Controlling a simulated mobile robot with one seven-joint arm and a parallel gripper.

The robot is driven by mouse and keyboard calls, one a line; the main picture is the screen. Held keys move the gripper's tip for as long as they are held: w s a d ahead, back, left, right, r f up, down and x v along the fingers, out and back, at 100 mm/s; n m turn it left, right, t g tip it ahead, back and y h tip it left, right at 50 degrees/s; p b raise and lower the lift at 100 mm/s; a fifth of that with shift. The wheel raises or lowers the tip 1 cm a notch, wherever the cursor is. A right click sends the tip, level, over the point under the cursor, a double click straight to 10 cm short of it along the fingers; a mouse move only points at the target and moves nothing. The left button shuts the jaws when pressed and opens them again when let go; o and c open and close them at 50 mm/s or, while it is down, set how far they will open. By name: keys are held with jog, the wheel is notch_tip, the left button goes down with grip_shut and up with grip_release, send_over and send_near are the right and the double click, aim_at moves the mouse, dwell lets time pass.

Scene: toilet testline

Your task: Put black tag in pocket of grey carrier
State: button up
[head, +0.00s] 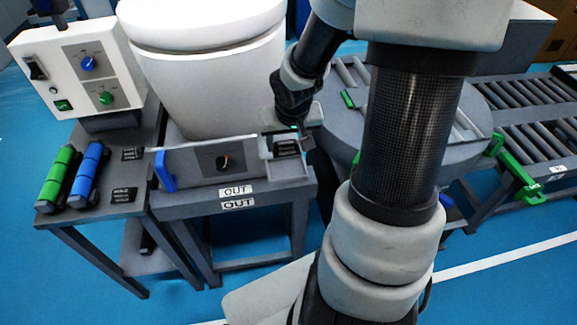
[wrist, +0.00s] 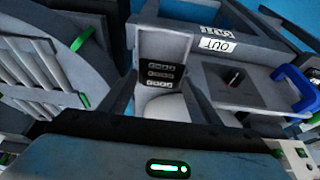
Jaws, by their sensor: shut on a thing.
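The grey carrier (head: 185,166) lies on the stand marked OUT, with a blue handle at its left end and a pocket (head: 264,150) at its right end. A black tag (head: 286,147) with white print is at this pocket. In the wrist view the tag (wrist: 160,72) shows against the pocket's light grey wall (wrist: 162,44). My gripper (head: 291,130) is above the pocket, shut on the black tag; its fingers (wrist: 160,92) flank the tag in the wrist view. I cannot tell how deep the tag sits in the pocket.
A white toilet (head: 205,75) stands directly behind the carrier. Two more black tags (head: 132,153) (head: 123,195) lie on the left table beside green (head: 58,175) and blue (head: 88,172) cylinders. A control box (head: 80,70) stands behind them. A round roller table (head: 455,130) is on the right.

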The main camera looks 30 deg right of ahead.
aim_at(287, 154)
jog(key=shift+f+b, duration=1.7)
jog(key=shift+f, duration=1.45)
jog(key=shift+f+b, duration=0.65)
jog(key=o, duration=1)
jog(key=shift+r, duration=0.1)
jog(key=shift+p+v, duration=5.1)
jog(key=shift+v, duration=1.45)
jog(key=shift+w, duration=0.15)
